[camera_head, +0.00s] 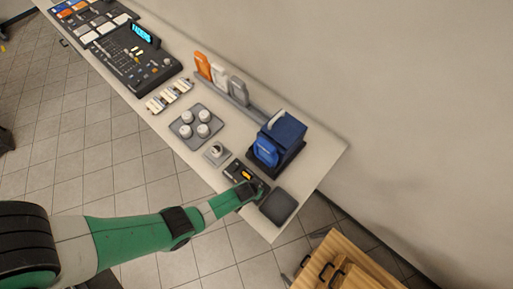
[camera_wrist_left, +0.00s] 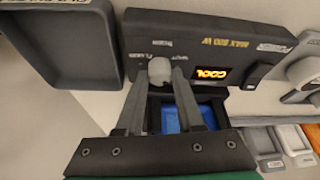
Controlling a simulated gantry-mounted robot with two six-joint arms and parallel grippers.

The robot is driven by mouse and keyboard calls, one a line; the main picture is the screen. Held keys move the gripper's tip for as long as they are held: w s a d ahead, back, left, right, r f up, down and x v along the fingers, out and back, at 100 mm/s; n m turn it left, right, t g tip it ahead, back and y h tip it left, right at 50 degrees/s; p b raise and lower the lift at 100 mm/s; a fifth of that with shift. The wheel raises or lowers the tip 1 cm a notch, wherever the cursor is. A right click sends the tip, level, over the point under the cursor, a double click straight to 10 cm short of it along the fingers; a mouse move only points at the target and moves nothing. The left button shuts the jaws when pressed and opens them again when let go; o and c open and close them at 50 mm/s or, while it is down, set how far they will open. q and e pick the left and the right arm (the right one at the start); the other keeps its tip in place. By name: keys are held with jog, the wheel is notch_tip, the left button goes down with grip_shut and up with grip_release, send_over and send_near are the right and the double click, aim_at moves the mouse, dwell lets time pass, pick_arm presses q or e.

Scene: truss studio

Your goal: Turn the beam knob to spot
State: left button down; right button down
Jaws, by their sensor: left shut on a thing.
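The beam knob (camera_wrist_left: 160,70) is a small pale round knob on a dark control box (camera_head: 240,172). In the left wrist view the box (camera_wrist_left: 220,33) appears upside down, with the labels BEAM, FLOOD and SPOT around the knob. An orange lit display (camera_wrist_left: 212,76) beside it reads COOL. My left gripper (camera_wrist_left: 161,82) is shut on the knob, one finger on each side of it. In the head view my left gripper (camera_head: 255,189) covers the near-right end of the box and hides the knob. Where the knob points is unclear. My right gripper is not in view.
A grey tray (camera_head: 279,207) lies right of the box near the table's end. A blue unit (camera_head: 283,137) stands behind. A small plate with a knob (camera_head: 216,152), a tray of pale round pieces (camera_head: 186,132) and a mixing console (camera_head: 133,56) lie to the left.

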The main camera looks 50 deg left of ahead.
pick_arm(q)
jog(key=n+y+b, duration=0.1)
jog(key=n, duration=0.2)
jog(key=shift+d+n+g, duration=0.1)
jog(key=shift+n+g, duration=0.2)
jog(key=shift+w+n+g+y, duration=0.1)
jog(key=shift+n+g+y, duration=0.35)
jog(key=shift+n, duration=1.05)
jog(key=c, duration=0.5)
grip_release()
